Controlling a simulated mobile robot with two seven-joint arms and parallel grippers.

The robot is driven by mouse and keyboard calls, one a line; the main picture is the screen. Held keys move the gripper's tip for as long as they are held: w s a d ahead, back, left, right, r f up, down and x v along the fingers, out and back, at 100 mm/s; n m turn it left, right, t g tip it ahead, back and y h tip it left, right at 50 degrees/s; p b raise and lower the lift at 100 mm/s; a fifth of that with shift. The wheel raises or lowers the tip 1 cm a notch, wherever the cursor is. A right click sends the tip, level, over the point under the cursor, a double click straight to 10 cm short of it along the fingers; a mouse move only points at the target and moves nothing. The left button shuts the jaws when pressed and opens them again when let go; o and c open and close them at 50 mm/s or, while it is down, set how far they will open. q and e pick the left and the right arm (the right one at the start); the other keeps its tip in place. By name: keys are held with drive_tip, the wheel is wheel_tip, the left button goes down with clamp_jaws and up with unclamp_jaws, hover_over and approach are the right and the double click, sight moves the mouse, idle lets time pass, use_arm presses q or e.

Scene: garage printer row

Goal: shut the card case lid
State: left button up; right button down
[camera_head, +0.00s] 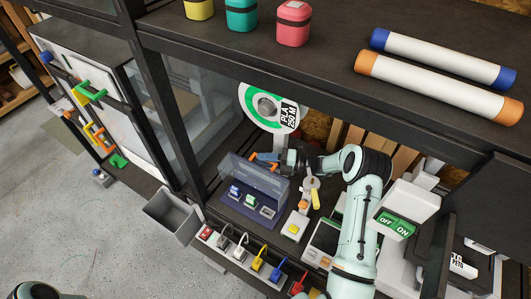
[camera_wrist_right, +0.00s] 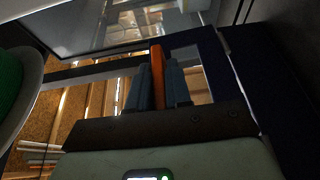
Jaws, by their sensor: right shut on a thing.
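The card case (camera_head: 239,211) stands on the shelf in the head view, a dark blue tray holding several small cards. Its grey lid (camera_head: 252,175) is raised, standing up along the back of the tray. My right gripper (camera_head: 265,159) is at the lid's top edge. In the right wrist view its two blue-grey fingers (camera_wrist_right: 159,88) are shut on an orange tab (camera_wrist_right: 157,75), which looks like part of the lid. The join between tab and lid is hidden.
A white-and-green spool (camera_head: 259,106) stands just behind the case. A row of coloured plugs (camera_head: 257,264) lines the front edge, with a grey bin (camera_head: 171,213) at the left. A yellow-button box (camera_head: 294,228) is close on the right.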

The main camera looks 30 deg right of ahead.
use_arm(q)
drive_tip(key=shift+s, duration=0.2)
use_arm(e)
drive_tip(key=shift+s+a+f, duration=0.15)
drive_tip(key=shift+s+a, duration=0.1)
drive_tip(key=c, duration=1.1)
unclamp_jaws()
drive_tip(key=shift+c, duration=0.2)
drive_tip(key=shift+d+r, duration=0.1)
drive_tip(key=shift+r, duration=0.1)
drive_tip(key=shift+d, duration=0.2)
use_arm(q)
drive_tip(key=shift+s+f+b, duration=0.75)
drive_tip(key=shift+s+f, duration=0.05)
drive_tip(key=shift+f, duration=0.15)
use_arm(e)
drive_tip(key=v, duration=1.3)
drive_tip(key=shift+s+a+f, duration=0.1)
drive_tip(key=shift+s+f, duration=0.05)
